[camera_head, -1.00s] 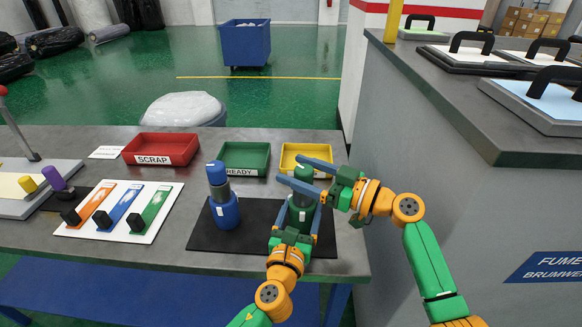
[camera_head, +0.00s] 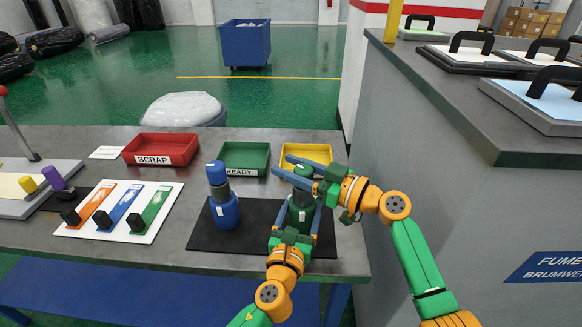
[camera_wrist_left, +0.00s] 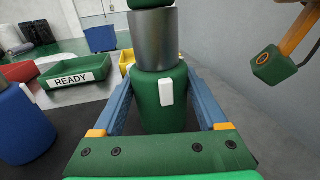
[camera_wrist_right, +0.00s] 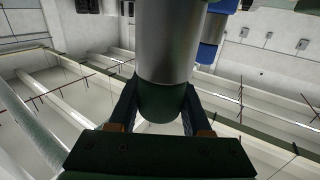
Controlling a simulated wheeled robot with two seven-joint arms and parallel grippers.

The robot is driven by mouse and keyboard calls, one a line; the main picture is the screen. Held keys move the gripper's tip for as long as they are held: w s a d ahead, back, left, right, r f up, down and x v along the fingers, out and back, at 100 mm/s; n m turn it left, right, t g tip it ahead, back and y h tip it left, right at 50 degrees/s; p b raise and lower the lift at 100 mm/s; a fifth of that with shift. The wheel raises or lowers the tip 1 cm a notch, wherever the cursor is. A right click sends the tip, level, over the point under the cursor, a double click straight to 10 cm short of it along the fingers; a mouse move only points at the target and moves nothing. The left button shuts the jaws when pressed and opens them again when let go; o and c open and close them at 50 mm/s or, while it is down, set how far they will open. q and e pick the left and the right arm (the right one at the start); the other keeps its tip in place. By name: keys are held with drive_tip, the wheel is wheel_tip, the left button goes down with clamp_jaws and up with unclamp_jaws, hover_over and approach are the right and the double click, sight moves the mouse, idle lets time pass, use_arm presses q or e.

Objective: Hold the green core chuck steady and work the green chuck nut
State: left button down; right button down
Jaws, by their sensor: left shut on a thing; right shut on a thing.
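The green core chuck (camera_head: 301,213) stands upright on the black mat, and its body with a white label shows in the left wrist view (camera_wrist_left: 158,105). My left gripper (camera_head: 300,222) is shut on this body, one finger on each side. The green chuck nut (camera_head: 304,170) sits on top, above a grey metal sleeve (camera_wrist_left: 155,40). My right gripper (camera_head: 281,165) comes in from the right and is shut on the nut. In the right wrist view the nut (camera_wrist_right: 160,103) is between the fingers, with the sleeve filling the top. The fingers partly hide the nut in the head view.
A blue chuck (camera_head: 224,211) stands left on the same black mat (camera_head: 262,240). Behind are red SCRAP (camera_head: 160,149), green READY (camera_head: 245,158) and yellow (camera_head: 305,152) trays. A white board (camera_head: 118,210) with coloured strips lies left. A grey counter (camera_head: 480,120) stands to the right.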

drive_tip(key=shift+w+d+f+m+t+h, duration=0.1)
drive_tip(key=shift+w+d+m+t+h, duration=0.05)
drive_tip(key=shift+m+t+h, duration=1.15)
drive_tip(key=shift+w+d+m+t+h, duration=0.15)
drive_tip(key=shift+m+t+h, duration=0.9)
drive_tip(key=shift+t, duration=0.35)
drive_tip(key=shift+m+t+h, duration=0.25)
drive_tip(key=shift+t+h, duration=0.05)
drive_tip(key=shift+h, duration=0.15)
drive_tip(key=shift+w+d, duration=0.1)
drive_tip(key=shift+d, duration=0.05)
drive_tip(key=shift+c, duration=1.7)
unclamp_jaws()
drive_tip(key=v, duration=1.2)
use_arm(q)
unclamp_jaws()
